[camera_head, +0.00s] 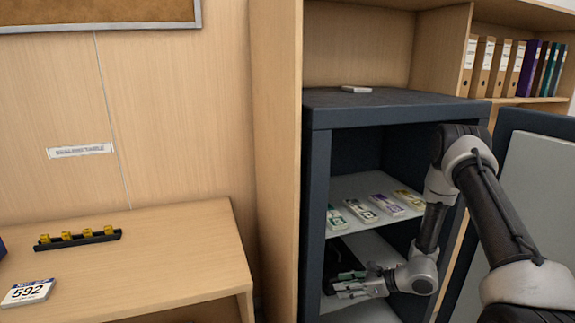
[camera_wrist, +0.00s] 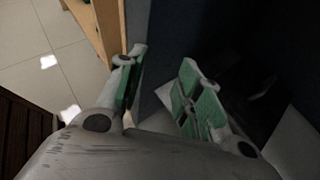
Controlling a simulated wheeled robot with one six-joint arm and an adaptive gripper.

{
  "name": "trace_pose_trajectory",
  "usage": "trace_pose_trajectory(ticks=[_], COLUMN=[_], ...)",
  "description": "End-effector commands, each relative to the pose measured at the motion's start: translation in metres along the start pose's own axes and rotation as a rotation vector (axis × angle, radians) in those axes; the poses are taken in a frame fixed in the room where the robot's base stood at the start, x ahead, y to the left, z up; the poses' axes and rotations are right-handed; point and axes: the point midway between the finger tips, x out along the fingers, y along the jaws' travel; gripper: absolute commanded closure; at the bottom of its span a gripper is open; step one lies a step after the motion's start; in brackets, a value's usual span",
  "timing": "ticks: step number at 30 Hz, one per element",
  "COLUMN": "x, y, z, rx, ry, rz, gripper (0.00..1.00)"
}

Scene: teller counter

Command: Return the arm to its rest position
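My gripper (camera_head: 350,285) is at the opening of the dark safe (camera_head: 318,190), below its upper shelf and near the left side wall. The arm reaches in from the right. In the wrist view my gripper (camera_wrist: 160,82) has its two green-padded fingers apart, with nothing between them. A dark upright edge or panel shows behind the gap. How deep the fingertips are in the safe, I cannot tell exactly.
Several banknote bundles (camera_head: 383,205) lie on the safe's upper shelf (camera_head: 345,187). The safe door (camera_head: 520,190) stands open at the right, close to my arm. A wooden table (camera_head: 190,255) at the left holds a black strip with yellow pieces (camera_head: 78,238) and a 592 card (camera_head: 28,292).

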Motion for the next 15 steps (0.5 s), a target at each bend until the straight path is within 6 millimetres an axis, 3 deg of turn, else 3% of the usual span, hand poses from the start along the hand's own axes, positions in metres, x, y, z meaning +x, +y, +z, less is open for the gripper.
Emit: trace_pose_trajectory(ticks=[1, 6, 9, 15], x=[-0.017, -0.09, -0.14, -0.237], y=[0.018, 0.076, 0.103, 0.137], z=[0.018, 0.06, 0.08, 0.11], rx=[-0.094, -0.44, -0.657, -1.064], ry=[0.014, 0.081, 0.132, 0.269], rz=[0.078, 0.352, 0.499, 0.734], gripper=[0.65, 0.65, 0.65, 0.65])
